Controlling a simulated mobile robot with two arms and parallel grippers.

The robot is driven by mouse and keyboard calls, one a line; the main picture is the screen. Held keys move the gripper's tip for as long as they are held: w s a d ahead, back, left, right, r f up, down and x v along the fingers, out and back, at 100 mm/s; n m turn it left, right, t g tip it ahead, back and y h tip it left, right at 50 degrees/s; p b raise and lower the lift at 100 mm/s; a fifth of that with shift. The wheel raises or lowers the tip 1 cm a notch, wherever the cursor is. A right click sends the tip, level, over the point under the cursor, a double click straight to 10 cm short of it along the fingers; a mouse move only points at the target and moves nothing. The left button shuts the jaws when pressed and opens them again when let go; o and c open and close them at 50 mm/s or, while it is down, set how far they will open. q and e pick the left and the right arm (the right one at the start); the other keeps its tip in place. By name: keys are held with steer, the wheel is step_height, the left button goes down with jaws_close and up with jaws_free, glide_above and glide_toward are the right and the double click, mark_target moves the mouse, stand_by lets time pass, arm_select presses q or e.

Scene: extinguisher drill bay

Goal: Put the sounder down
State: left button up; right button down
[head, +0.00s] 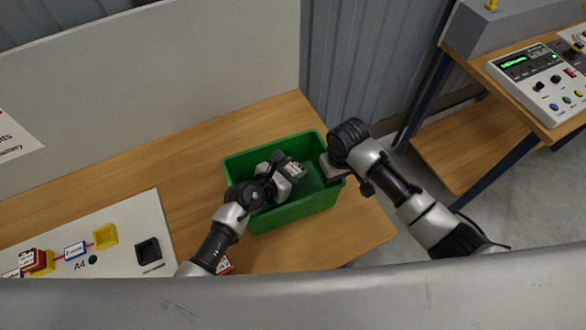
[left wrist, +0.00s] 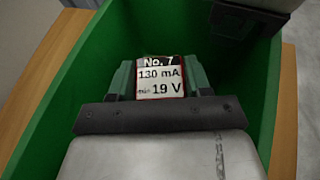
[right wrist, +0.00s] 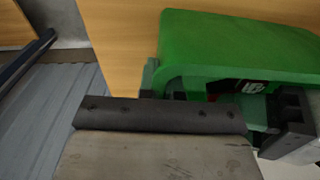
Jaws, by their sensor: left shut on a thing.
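The sounder (head: 297,169) is a small block with a black, white and red label. In the left wrist view its label (left wrist: 160,80) reads "No. 7", "130 mA" and "19 V". My left gripper (head: 285,180) is shut on it and holds it inside the green crate (head: 310,207). Whether the sounder touches the crate floor is hidden. My right gripper (head: 333,167) is at the crate's right rim, apart from the sounder. In the right wrist view the crate wall (right wrist: 235,45) covers most of the sounder.
The crate stands on a wooden table (head: 180,140) near its right end. A pale board (head: 120,262) at lower left carries a yellow holder (head: 105,236), a black holder (head: 148,250) and a red-labelled block (head: 32,260). A control panel (head: 545,85) stands at the right on another bench.

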arm_select(q)
steer(key=shift+f, duration=0.1)
steer(key=shift+f, duration=0.35)
steer(key=shift+f, duration=0.1)
steer(key=o, duration=1)
steer(key=shift+r, duration=0.6)
steer(key=v, duration=0.7)
steer(key=shift+s+a+r, duration=0.1)
steer(key=shift+s+a, duration=0.05)
steer(key=shift+s, duration=0.05)
arm_select(e)
steer(key=c, duration=1.2)
jaws_free()
steer(key=shift+c, duration=0.2)
